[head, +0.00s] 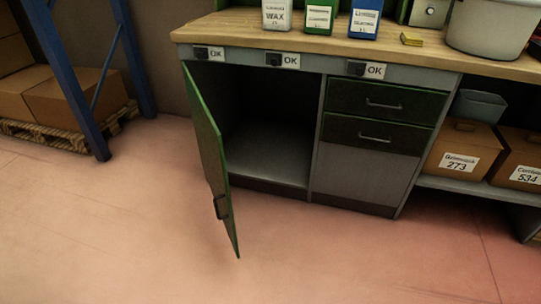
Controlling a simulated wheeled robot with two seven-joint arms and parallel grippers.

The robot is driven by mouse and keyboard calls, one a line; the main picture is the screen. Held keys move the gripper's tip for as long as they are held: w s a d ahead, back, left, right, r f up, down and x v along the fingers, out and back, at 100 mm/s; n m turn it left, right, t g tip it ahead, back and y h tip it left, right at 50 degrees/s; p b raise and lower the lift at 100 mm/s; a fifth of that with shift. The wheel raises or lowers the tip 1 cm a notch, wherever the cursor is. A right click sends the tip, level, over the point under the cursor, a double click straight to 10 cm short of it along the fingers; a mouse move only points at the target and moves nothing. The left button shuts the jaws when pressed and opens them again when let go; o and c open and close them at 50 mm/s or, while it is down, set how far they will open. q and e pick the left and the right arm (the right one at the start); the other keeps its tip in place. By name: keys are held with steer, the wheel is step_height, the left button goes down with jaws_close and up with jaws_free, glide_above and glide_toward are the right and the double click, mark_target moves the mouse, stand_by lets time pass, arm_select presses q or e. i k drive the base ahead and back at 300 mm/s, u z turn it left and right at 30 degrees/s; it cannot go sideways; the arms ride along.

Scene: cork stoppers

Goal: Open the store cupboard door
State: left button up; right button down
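The store cupboard stands under a wooden worktop (240,33) in the head view. Its green door (208,150) is hinged at the left and stands wide open, swung out toward me. A dark handle (219,207) is on the door near its lower free edge. The cupboard interior (265,150) shows a bare grey floor and looks empty, though its upper back is dark. Neither of my grippers is in view, and nothing is seen touching the door.
Two drawers (385,103) are right of the opening. Boxes (462,150) sit on a low shelf further right. Bottles (319,16) and a pale tub (492,25) stand on the worktop. A blue rack (72,85) with a pallet is at left. The floor in front is clear.

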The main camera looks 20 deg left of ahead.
mark_target(209, 138)
steer(key=z, duration=0.45)
steer(key=i, duration=0.35)
steer(key=u, duration=1.15)
steer(key=i, duration=1.15)
steer(key=u, duration=1)
